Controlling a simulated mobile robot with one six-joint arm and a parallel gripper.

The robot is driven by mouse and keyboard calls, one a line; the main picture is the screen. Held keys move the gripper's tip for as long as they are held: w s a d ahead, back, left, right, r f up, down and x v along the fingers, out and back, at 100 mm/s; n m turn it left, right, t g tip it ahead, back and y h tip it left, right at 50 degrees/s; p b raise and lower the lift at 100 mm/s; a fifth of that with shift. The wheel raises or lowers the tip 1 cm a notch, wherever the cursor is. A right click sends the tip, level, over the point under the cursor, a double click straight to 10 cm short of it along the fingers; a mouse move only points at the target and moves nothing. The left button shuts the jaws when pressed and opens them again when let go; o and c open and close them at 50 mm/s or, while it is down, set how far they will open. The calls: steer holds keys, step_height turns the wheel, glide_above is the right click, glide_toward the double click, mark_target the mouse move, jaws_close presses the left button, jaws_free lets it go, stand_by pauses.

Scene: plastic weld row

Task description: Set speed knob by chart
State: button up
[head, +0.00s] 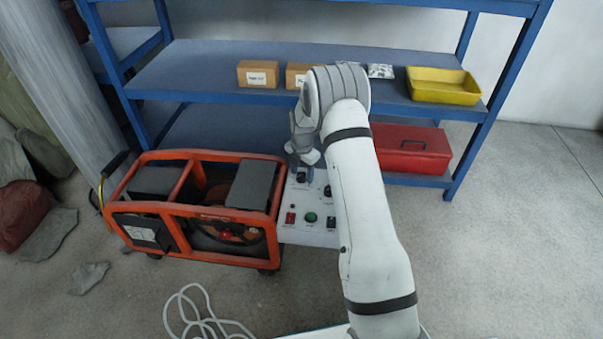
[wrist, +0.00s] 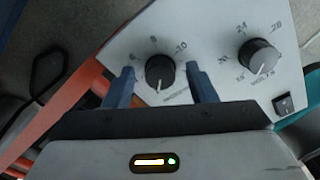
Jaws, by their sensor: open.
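The control panel (head: 300,234) is a light box beside the orange-framed machine. In the wrist view, a black knob (wrist: 160,72) sits on the panel (wrist: 200,38) with numbers around it, 8 and 10 among them; its lower label is too blurred to read. My gripper (wrist: 163,82) is open, with one blue finger on each side of this knob; I cannot tell whether they touch it. A second black knob (wrist: 258,58) to the right has numbers including 24 and 28 and a label that seems to read volts. In the head view my gripper (head: 303,160) is over the panel's far end. I see no readable chart.
A black rocker switch (wrist: 284,104) is near the right knob. The orange-framed machine (head: 135,206) stands left of the panel. Behind is a blue shelf (head: 210,75) with cardboard boxes (head: 258,74), a yellow tray (head: 443,98) and a red toolbox (head: 410,164). A pale cable (head: 205,318) lies on the floor.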

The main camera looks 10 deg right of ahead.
steer(key=shift+c, duration=0.4)
steer(key=c, duration=0.9)
